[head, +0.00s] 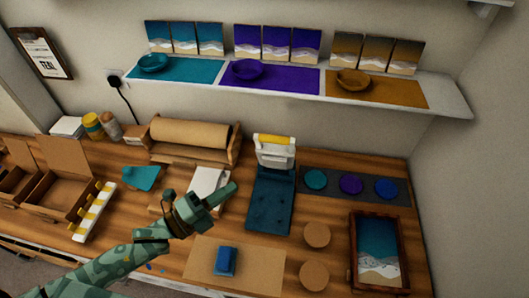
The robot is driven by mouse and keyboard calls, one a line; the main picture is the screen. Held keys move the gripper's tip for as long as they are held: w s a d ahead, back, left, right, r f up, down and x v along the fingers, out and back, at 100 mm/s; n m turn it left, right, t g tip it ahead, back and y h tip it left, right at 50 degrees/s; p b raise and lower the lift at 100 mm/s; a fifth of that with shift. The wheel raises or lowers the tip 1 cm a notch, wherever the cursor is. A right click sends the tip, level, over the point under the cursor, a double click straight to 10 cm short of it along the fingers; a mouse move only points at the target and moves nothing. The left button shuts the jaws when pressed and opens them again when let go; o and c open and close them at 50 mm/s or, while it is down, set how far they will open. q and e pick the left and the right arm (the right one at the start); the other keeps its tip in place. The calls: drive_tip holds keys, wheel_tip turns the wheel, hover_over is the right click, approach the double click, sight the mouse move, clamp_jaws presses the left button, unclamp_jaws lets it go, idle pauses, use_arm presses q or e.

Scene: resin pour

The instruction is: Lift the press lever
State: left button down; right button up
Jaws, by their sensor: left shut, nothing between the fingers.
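A white press (275,158) stands at the back middle of the wooden table, with a yellow bar, seemingly its lever handle (274,141), across its top. A dark teal padded plate (270,198) extends from it towards the front. My left gripper (222,192) is shut and empty, in front of and left of the press, its fingers pointing up and right. It is apart from the yellow bar in the picture. The gripper covers part of a white sheet or pad (207,180) behind it. My right gripper is out of view.
A cardboard sheet (255,260) bears a blue block (225,261). Two round cork pieces (317,235) and a framed wave tray (353,250) lie right. A paper roll (190,133) is behind left; open cardboard boxes (62,190) stand far left. A shelf (450,95) hangs above the table.

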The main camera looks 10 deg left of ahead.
sight(271, 137)
use_arm(q)
drive_tip(key=w+a+p+x, duration=0.1)
drive_tip(key=w+a+x, duration=0.1)
drive_tip(key=x, duration=1)
drive_tip(key=shift+w+d+r+p, duration=0.25)
drive_tip(key=shift+r+p, duration=0.05)
drive_tip(key=shift+p, duration=0.05)
drive_tip(key=shift+w+r, duration=0.3)
drive_tip(key=shift+w, duration=0.25)
drive_tip(key=shift+w+r, duration=0.3)
drive_tip(key=shift+w, duration=0.25)
drive_tip(key=shift+a+r, duration=0.1)
drive_tip(key=shift+r, duration=0.2)
drive_tip(key=shift+w, duration=0.1)
